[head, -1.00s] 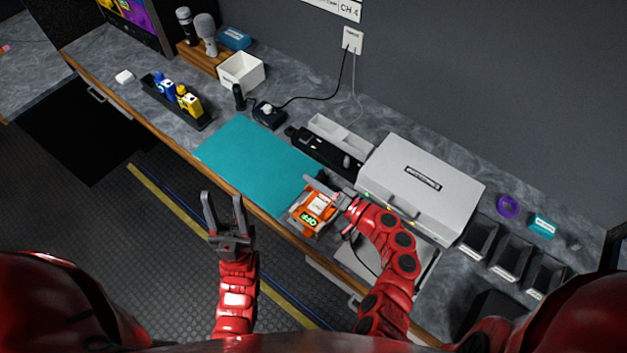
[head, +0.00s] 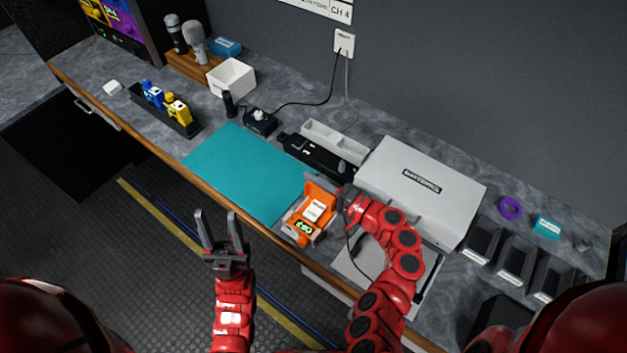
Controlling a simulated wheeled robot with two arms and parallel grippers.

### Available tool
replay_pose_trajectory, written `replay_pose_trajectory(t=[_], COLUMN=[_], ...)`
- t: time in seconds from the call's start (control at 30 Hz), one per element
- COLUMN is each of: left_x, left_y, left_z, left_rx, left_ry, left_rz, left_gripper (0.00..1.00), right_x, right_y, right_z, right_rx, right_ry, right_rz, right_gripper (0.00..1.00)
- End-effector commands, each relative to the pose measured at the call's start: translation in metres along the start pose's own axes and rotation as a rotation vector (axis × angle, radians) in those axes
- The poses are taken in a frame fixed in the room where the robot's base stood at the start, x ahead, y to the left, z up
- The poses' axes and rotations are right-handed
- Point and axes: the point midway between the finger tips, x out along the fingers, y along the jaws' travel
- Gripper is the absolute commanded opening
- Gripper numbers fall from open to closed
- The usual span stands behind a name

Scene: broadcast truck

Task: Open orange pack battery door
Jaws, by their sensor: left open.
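The orange pack (head: 305,226) sits at the front edge of the counter, by the right end of the teal mat (head: 240,170). A green "OFF" label shows on its front part, and a white label on its middle. An orange flap (head: 321,193) at its far end looks raised, though its exact angle is hard to tell. My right gripper (head: 332,187) is at that far end, with a grey finger by the flap's top. Whether it grips the flap is unclear. My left gripper (head: 220,230) is open and empty, over the floor in front of the counter.
A large grey case (head: 420,185) and a black strip device (head: 318,156) stand behind the pack. A grey tray (head: 365,265) with a cable lies right of it, under my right arm. Black bins (head: 482,240) are farther right. The mat is clear.

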Motion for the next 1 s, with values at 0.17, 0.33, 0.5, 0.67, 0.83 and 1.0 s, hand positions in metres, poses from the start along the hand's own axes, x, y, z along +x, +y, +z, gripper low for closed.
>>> replay_pose_trajectory(t=[0.17, 0.33, 0.5, 0.67, 0.83, 1.0], left_x=[0.000, 0.000, 0.000, -0.003, -0.015, -0.034], left_y=[0.000, 0.000, 0.000, 0.000, 0.001, 0.002], left_z=[0.000, 0.000, 0.000, 0.001, 0.003, 0.006], left_rx=[0.000, 0.000, 0.000, 0.000, 0.000, 0.000], left_ry=[0.000, 0.000, 0.000, 0.000, 0.000, 0.000], left_rz=[0.000, 0.000, 0.000, 0.000, 0.000, 0.000], left_gripper=[0.50, 0.50, 0.50, 0.50, 0.50, 0.50], right_x=[0.000, 0.000, 0.000, -0.004, -0.030, -0.076], right_y=[0.001, 0.000, 0.000, 0.001, 0.004, 0.007], right_z=[0.001, 0.000, 0.000, 0.000, -0.002, -0.003], right_rx=[0.000, -0.001, -0.001, -0.002, -0.004, -0.003], right_ry=[-0.001, -0.001, -0.001, 0.001, 0.006, 0.011], right_rz=[0.001, 0.000, 0.000, -0.001, 0.001, 0.000], right_gripper=[0.38, 0.38, 0.38, 0.38, 0.38, 0.38])
